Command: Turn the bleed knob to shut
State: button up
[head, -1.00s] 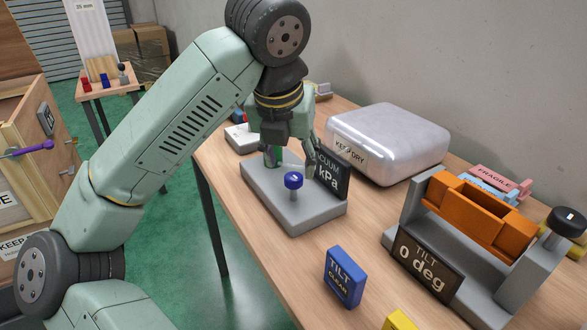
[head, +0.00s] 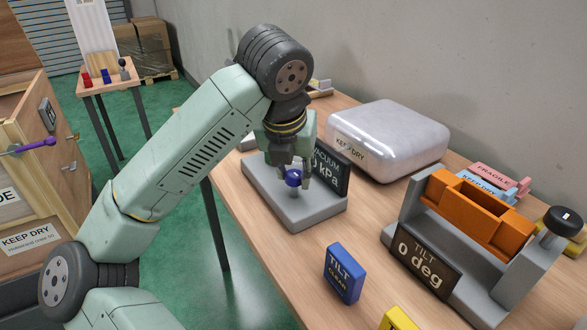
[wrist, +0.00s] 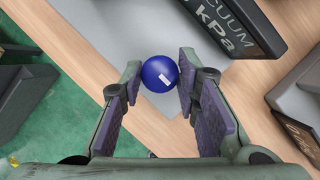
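The blue bleed knob (head: 293,178) stands on a short post on a grey base (head: 305,214). In the wrist view the knob (wrist: 160,74) is a round blue ball with a short white mark, tilted down to the right. My gripper (wrist: 158,88) points down over it, open, with one finger on each side of the knob. The right finger is very close to the knob; I cannot tell whether it touches. The left finger shows a small gap. The black vacuum display (head: 330,168) stands behind the knob, its kPa reading partly hidden by my gripper.
A silver case (head: 390,140) marked KEEP DRY stands behind on the table. A blue TILT block (head: 343,274) is in front, and a tilt fixture with an orange trough (head: 480,214) is at right. Bare wood (head: 262,212) lies left of the base.

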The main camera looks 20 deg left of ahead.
jog(key=c, duration=0.6)
jog(key=shift+f, duration=0.1)
jog(key=m+h+b, duration=0.1)
jog(key=m+b, duration=0.1)
jog(key=shift+a+m+b, duration=0.1)
jog(key=shift+m+b, duration=0.25)
jog(key=shift+m, duration=0.05)
jog(key=m+h+b, duration=0.1)
jog(key=m, duration=0.3)
jog(key=shift+a+h, duration=0.1)
jog(key=shift+h, duration=0.3)
jog(key=m+g, duration=0.1)
jog(key=m, duration=0.2)
jog(key=m+h, duration=0.1)
jog(key=m, duration=0.2)
jog(key=shift+w+g+h, duration=0.15)
jog(key=shift+g+h, duration=0.15)
jog(key=shift+g, duration=0.1)
jog(key=shift+w+a+m+g+h+p, duration=0.15)
jog(key=shift+m+g+p, duration=0.35)
jog(key=shift+m, duration=0.8)
jog(key=shift+s+d+m+g+h+p, duration=0.1)
jog(key=shift+m+g+h+p, duration=0.3)
jog(key=shift+m, duration=0.9)
jog(key=o, duration=1.1)
